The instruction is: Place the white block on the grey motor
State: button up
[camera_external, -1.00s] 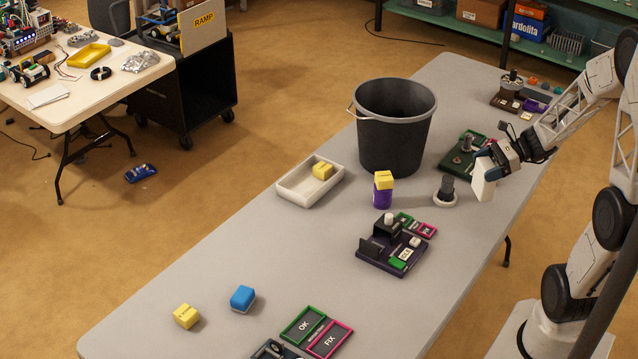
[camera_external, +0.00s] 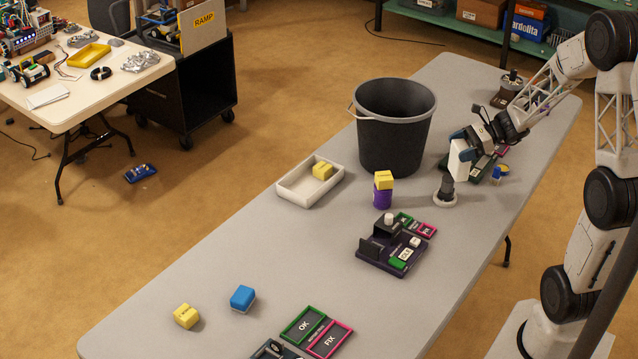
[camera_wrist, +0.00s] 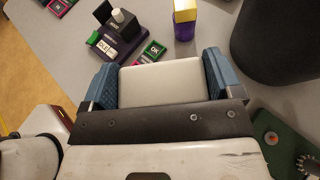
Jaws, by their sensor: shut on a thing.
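My gripper (camera_external: 460,136) is shut on the white block (camera_external: 459,160), which hangs upright below the fingers. In the wrist view the white block (camera_wrist: 162,84) fills the space between the two blue fingers of my gripper (camera_wrist: 162,85). The grey motor (camera_external: 447,187) stands upright in a white ring-shaped base on the table. The block is right above the motor or slightly to its right; its lower end overlaps the motor's top in the outside view, so I cannot tell whether they touch. The motor is hidden in the wrist view.
A black bucket (camera_external: 395,135) stands left of my gripper. A yellow block on a purple cylinder (camera_external: 382,198) stands left of the motor. A dark purple station (camera_external: 376,262) lies in front. A white tray (camera_external: 290,190) holds a yellow block.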

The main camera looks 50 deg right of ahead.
aim_at(452, 151)
jog(key=shift+w+d+f, duration=0.1)
jog(key=shift+w+d, duration=0.35)
jog(key=shift+w, duration=0.4)
jog(key=shift+w+d+f, duration=0.1)
jog(key=shift+w+d, duration=0.35)
jog(key=shift+w, duration=0.4)
jog(key=shift+f, duration=1.7)
jog(key=shift+f, duration=0.1)
jog(key=o, duration=0.8)
jog(key=shift+v, duration=6.1)
jog(key=shift+w+a, duration=0.1)
jog(key=shift+a, duration=0.05)
